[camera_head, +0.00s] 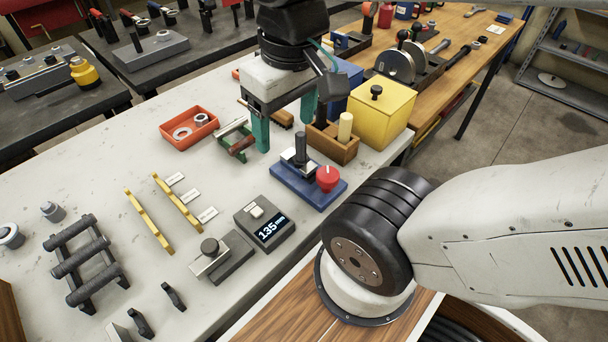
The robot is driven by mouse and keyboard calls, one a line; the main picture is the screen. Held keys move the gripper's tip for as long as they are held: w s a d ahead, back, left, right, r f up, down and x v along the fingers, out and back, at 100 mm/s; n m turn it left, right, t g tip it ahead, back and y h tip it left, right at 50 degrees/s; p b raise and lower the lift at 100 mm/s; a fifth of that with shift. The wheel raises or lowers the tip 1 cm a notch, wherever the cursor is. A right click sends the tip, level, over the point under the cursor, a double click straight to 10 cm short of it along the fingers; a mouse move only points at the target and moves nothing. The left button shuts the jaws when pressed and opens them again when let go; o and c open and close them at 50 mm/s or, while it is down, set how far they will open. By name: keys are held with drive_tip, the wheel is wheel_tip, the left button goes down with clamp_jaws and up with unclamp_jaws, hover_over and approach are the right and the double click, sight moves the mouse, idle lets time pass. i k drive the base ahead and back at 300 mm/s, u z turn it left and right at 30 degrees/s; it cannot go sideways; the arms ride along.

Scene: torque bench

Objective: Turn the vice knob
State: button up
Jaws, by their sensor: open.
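My gripper (285,134) hangs over the far part of the pale bench with its two teal fingers apart and nothing seen between them. A blue base (307,187) carries a dark upright post (300,147) and a red knob (328,178), just in front of the fingers. A green frame with a dark red bar (241,145) lies left of the fingers. I cannot tell for certain which is the vice knob.
A grey readout box (263,224) shows 1.35 mm. A yellow box (380,108) and wooden holder (333,143) stand right of the gripper. An orange tray (189,130), yellow strips (178,202) and a dark rack (85,264) lie left. The bench's far-left part is mostly clear.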

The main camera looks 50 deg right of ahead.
sight(328, 177)
drive_tip(key=k, duration=1)
drive_tip(key=u, duration=1.8)
drive_tip(key=i, duration=1.05)
drive_tip(key=z, duration=1.95)
